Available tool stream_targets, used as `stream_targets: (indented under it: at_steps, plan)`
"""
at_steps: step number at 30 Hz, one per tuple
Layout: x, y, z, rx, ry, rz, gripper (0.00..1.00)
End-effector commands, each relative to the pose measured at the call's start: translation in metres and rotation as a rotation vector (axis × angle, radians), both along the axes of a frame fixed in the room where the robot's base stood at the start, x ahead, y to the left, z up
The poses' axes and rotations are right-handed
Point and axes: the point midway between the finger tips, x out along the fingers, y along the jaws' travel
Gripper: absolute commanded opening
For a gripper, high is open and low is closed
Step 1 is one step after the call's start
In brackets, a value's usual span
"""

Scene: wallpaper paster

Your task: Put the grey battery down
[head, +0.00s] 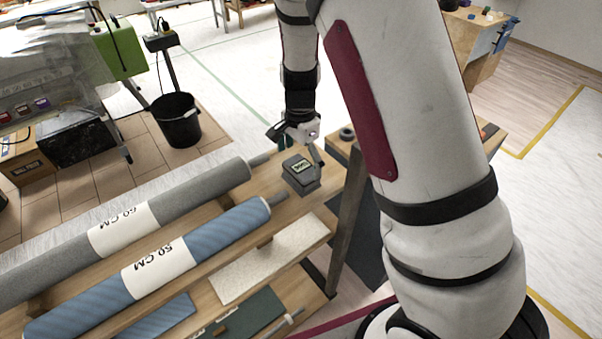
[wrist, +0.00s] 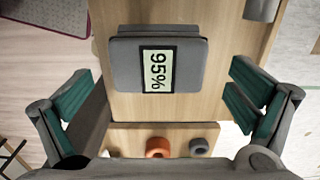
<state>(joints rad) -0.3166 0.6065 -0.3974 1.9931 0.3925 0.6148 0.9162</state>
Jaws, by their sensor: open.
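The grey battery (head: 301,174) sits on the end of a wooden shelf board, to the right of the rolls in the head view. In the wrist view the battery (wrist: 158,62) lies on light wood, with a label reading "95%" facing the camera. My gripper (wrist: 160,105) is open, its green-padded fingers spread wide to either side and apart from the battery. In the head view my gripper (head: 303,140) is just above and behind the battery; its fingers are partly hidden there.
A grey roll (head: 190,190) and a blue roll (head: 215,228) lie on the rack left of the battery. An orange ring (wrist: 158,147) and a dark ring (wrist: 199,146) sit on nearby wood. A black bucket (head: 176,122) stands on the floor behind.

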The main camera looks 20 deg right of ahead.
Motion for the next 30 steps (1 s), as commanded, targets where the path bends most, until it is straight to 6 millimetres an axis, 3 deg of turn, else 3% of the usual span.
stream_targets:
  at_steps: [9,18,20,27,30]
  plan:
    - [-0.001,-0.002,-0.042,0.000,0.003,0.001,1.00]
    - [-0.001,-0.001,-0.047,0.001,0.001,0.001,1.00]
    - [-0.001,-0.001,-0.046,0.001,0.001,0.001,0.89]
    - [-0.001,-0.001,-0.046,0.000,0.001,0.001,0.35]
    - [-0.001,-0.001,-0.046,0.000,0.000,0.001,0.29]
